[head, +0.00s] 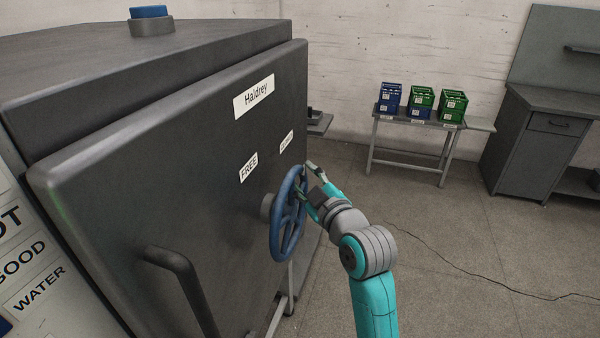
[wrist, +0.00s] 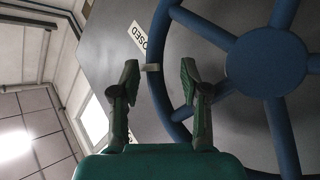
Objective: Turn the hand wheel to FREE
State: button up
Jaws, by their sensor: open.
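The blue hand wheel (head: 275,232) is mounted on the dark door of the machine (head: 190,170). Its hub and spokes fill the right of the wrist view (wrist: 265,65). A white FREE label (head: 249,167) is on the door above the wheel. A second label (head: 286,141) to its right reads "OSED" in the wrist view (wrist: 138,37), its start hidden. A small pale tab (wrist: 152,67) on the rim points at that label. My gripper (head: 304,178) is open at the wheel's upper right rim. In the wrist view the rim shows between its fingertips (wrist: 159,75); contact is unclear.
A dark door handle (head: 172,262) sticks out left of the wheel. A table (head: 415,128) with blue and green crates stands at the back wall. A grey cabinet (head: 540,135) is at the right.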

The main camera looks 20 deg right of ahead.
jog(key=shift+w+a, duration=0.2)
jog(key=shift+w, duration=1.1)
jog(key=shift+c, duration=0.2)
grip_shut()
